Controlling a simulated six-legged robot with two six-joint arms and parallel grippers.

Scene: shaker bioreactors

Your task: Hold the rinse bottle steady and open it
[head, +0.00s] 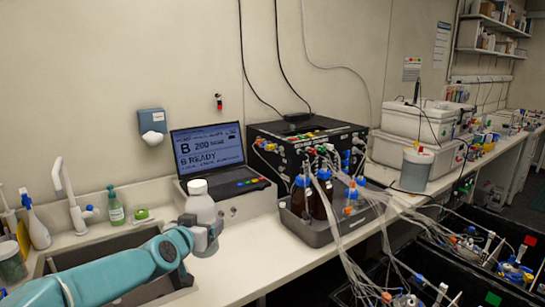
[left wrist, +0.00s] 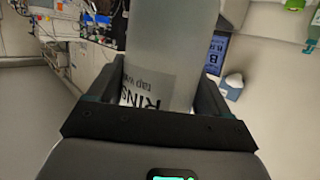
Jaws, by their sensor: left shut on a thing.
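The rinse bottle (head: 201,206) is a translucent white bottle with a white cap (head: 197,187). It stands upright on the bench, just right of the sink and in front of the laptop. My left gripper (head: 207,231) is shut around its body, below the cap. In the left wrist view the bottle (left wrist: 172,50) fills the space between the fingers of my left gripper (left wrist: 160,100). Its label, partly reading "RINS" and "tap wa", shows upside down there. The cap is on the bottle in the head view and out of the left wrist view. My right gripper is not in view.
A sink (head: 105,255) lies left of the bottle, with a tap (head: 70,200) and a green soap bottle (head: 115,207). A laptop (head: 212,155) stands behind. A grey tray (head: 305,230) with brown bottles (head: 300,200) and tubing stands to the right. Some bare bench lies between.

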